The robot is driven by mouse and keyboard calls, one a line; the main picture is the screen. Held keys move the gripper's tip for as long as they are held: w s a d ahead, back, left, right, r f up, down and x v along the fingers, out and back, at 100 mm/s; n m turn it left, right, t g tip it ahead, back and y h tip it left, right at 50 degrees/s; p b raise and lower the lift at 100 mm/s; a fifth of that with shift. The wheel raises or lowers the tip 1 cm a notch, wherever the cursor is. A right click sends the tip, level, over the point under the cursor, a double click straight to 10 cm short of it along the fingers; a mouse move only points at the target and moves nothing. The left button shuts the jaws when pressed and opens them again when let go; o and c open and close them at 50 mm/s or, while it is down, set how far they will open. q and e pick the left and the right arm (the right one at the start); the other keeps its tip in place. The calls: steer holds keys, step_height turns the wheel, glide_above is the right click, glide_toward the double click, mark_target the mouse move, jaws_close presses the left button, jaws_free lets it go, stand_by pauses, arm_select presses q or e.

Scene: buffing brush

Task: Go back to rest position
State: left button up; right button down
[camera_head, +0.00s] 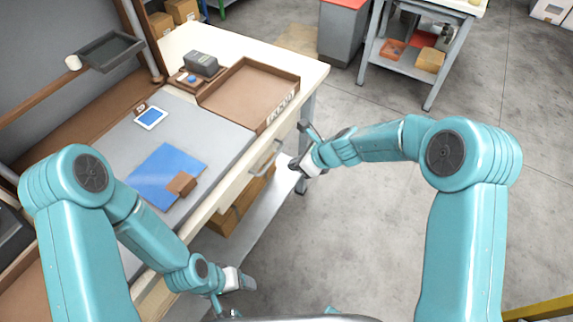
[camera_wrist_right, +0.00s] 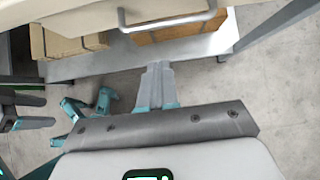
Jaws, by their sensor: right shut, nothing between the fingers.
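My right gripper (camera_head: 303,160) is off the front edge of the workbench (camera_head: 308,80), beside the drawer handle (camera_head: 264,160). In the right wrist view its fingers (camera_wrist_right: 157,85) are together with nothing between them, and the handle (camera_wrist_right: 165,24) shows above them, apart from the fingertips. My left gripper (camera_head: 238,282) hangs low near the bench's front at the bottom of the head view. Its fingers are too small to read. A brown block (camera_head: 181,184) lies on a blue sheet (camera_head: 158,176) on the grey mat (camera_head: 215,135).
A brown tray (camera_head: 285,101) sits at the bench's far right end, with a dark box (camera_head: 201,63) behind it. A small white-and-blue device (camera_head: 150,118) lies on the mat. Cardboard boxes (camera_wrist_right: 75,42) stand on the lower shelf (camera_wrist_right: 110,66). The floor (camera_head: 360,220) to the right is clear.

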steer(key=v, duration=0.6)
steer(key=shift+p, duration=0.3)
steer(key=shift+w, duration=0.15)
steer(key=s+d+f+n+g+h, duration=0.1)
steer(key=s+d+f+n+g, duration=0.1)
steer(key=s+f+n, duration=0.6)
steer(key=s+d+f+n+g+h, duration=0.1)
steer(key=s+d+f+n, duration=0.1)
steer(key=s+f+n, duration=0.7)
steer(key=s+n, duration=0.5)
steer(key=s, duration=0.5)
steer(key=shift+f+g+h, duration=0.3)
steer(key=shift+g, duration=0.1)
